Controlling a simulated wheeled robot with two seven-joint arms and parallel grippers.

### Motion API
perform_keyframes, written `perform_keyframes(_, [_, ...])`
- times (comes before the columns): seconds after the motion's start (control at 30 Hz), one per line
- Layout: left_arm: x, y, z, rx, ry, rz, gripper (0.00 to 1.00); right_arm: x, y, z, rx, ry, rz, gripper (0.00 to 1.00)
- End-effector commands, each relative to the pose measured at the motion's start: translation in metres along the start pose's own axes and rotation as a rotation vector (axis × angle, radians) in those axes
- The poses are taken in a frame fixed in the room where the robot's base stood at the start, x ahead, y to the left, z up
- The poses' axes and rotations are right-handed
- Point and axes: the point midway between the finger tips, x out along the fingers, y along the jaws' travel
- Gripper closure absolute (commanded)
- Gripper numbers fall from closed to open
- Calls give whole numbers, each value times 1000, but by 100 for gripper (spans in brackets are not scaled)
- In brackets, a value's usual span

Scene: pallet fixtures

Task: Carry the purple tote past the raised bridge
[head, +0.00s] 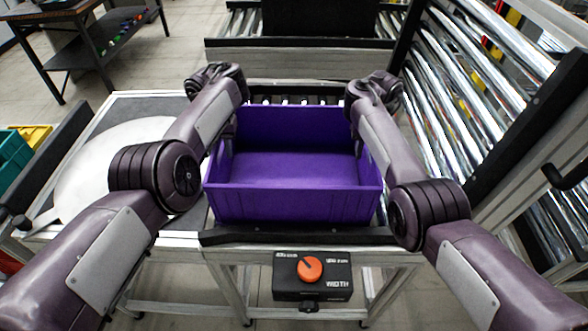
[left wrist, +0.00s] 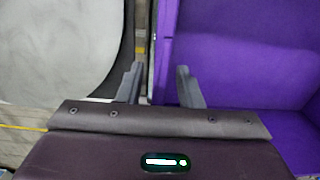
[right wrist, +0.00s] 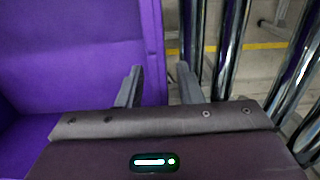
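The purple tote (head: 290,205) sits upright and empty between my two arms in the head view. My left gripper (left wrist: 160,85) is at the tote's left wall, one finger outside and one inside. Its fingers are apart, with a gap visible beside the wall. My right gripper (right wrist: 160,85) straddles the tote's right wall the same way, fingers apart. In the head view both fingertips are hidden behind my wrists and the tote walls. A grey panel with a dark top edge (head: 300,58) crosses behind the tote; I cannot tell whether it is the raised bridge.
A dark front rail (head: 290,237) lies before the tote. Steel rollers (head: 465,120) stand at the right. A white round surface (head: 105,165) is at the left. Short rollers (head: 290,99) show behind the tote.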

Motion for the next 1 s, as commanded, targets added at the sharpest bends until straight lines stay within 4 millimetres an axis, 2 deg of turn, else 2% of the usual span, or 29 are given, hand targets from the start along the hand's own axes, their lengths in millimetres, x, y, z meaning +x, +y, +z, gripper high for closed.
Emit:
perform_keyframes(0.03, [0,0,0,0,0,0,72,0,0,0,0,0,0,72])
perform_keyframes(0.23, [0,0,0,0,0,0,99,0,0,0,0,0,0,99])
perform_keyframes(0.27, [0,0,0,0,0,0,100,0,0,0,0,0,0,100])
perform_keyframes(1.0, [0,0,0,0,2,0,100,0,0,0,1,1,0,100])
